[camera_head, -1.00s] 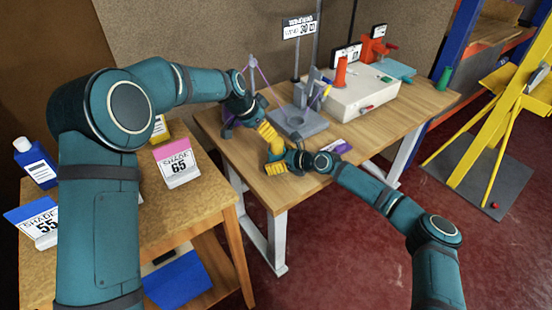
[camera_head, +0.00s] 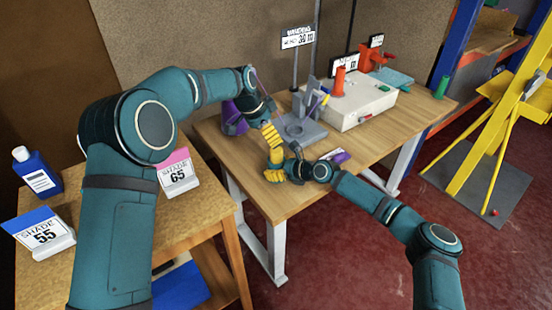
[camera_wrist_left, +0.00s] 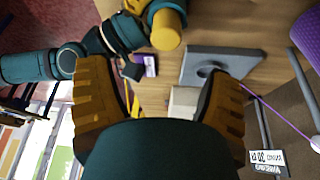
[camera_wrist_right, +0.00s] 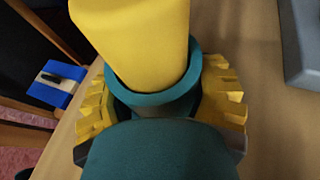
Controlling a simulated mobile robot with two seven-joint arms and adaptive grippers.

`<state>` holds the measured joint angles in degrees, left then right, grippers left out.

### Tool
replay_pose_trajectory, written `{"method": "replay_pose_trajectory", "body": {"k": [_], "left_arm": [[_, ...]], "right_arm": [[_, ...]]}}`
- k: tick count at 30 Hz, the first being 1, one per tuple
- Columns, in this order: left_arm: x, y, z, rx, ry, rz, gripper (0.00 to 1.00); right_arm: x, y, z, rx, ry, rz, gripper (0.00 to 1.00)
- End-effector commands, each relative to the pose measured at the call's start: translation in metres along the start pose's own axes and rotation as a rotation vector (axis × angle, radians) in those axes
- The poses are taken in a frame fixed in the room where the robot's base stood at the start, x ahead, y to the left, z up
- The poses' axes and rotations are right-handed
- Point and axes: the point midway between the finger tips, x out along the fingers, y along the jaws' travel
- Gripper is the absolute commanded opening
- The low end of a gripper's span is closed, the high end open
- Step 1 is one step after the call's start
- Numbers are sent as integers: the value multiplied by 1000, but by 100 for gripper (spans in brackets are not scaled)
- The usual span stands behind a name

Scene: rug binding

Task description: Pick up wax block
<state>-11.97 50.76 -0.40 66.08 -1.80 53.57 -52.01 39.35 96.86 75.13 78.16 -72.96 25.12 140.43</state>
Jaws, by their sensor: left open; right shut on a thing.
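My right gripper (camera_head: 275,174) is shut on a yellow-and-teal tool (camera_wrist_right: 140,45), held upright close beside the left gripper.
A grey stand (camera_head: 300,130) is just beyond the grippers, with a purple cone-like thing (camera_head: 232,120) to its left. A white box (camera_head: 355,106) stands farther right. A small purple item (camera_head: 335,157) lies near the right wrist. The table's front right is clear.

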Motion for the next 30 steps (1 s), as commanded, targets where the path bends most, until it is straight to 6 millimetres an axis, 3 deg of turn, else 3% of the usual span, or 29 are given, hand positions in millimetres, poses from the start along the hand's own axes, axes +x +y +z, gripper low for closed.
{"method": "replay_pose_trajectory", "body": {"k": [3, 13, 21, 30], "left_arm": [[22, 0, 1, 0, -2, 1, 80], [48, -2, 2, -1, 0, 0, 80], [85, -8, 6, -1, 1, 0, 80], [94, -8, 6, -1, 1, -1, 80]], "right_arm": [[0, 0, 0, 0, -1, 0, 18], [0, 0, 0, 0, -1, 0, 18], [0, 0, 0, 0, -1, 0, 18], [0, 0, 0, 0, 0, 0, 18]]}}
